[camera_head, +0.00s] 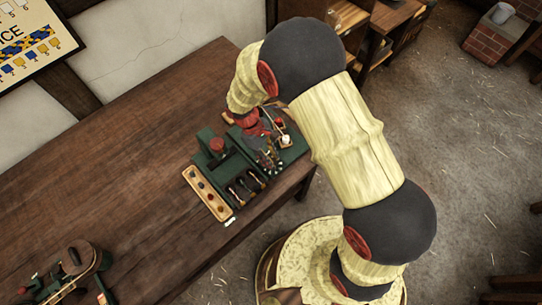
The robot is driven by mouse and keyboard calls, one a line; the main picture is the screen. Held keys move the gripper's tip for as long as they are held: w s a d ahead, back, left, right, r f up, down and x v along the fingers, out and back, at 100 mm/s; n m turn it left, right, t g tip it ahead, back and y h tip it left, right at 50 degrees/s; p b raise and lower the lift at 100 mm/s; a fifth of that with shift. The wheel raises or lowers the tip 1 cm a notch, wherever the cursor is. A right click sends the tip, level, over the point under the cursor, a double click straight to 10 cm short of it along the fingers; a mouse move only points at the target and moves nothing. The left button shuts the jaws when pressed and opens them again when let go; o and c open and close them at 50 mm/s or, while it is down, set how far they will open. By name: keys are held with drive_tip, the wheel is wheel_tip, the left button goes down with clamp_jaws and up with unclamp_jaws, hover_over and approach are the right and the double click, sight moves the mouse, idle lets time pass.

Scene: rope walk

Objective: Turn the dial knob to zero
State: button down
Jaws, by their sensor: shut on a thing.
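A dark green bench device (222,164) stands near the right end of the wooden table. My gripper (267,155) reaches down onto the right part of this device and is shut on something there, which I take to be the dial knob. The knob and its pointer are hidden by the fingers and wrist, so its reading cannot be told.
The long wooden table (110,180) is mostly bare to the left. A small white piece (230,221) sits by the front edge. Shelves (385,20) and a brick block (490,40) stand behind.

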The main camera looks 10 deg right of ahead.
drive_tip(key=m+y+p, duration=0.1)
drive_tip(key=m, duration=0.2)
drive_tip(key=m+g+y+p, duration=0.1)
drive_tip(key=m, duration=0.2)
drive_tip(key=shift+w+d+r+m, duration=0.1)
drive_tip(key=shift+w+d+m, duration=0.1)
drive_tip(key=shift+m, duration=0.1)
drive_tip(key=m+y+p, duration=0.1)
drive_tip(key=m, duration=0.2)
drive_tip(key=m+y+p, duration=0.1)
drive_tip(key=m, duration=0.2)
drive_tip(key=shift+d+g, duration=0.1)
drive_tip(key=shift+g, duration=0.2)
drive_tip(key=c, duration=1.5)
unclamp_jaws()
drive_tip(key=shift+c, duration=0.2)
drive_tip(key=v, duration=1.1)
drive_tip(key=shift+d+r, duration=0.25)
drive_tip(key=shift+r, duration=0.1)
drive_tip(key=shift+w, duration=0.15)
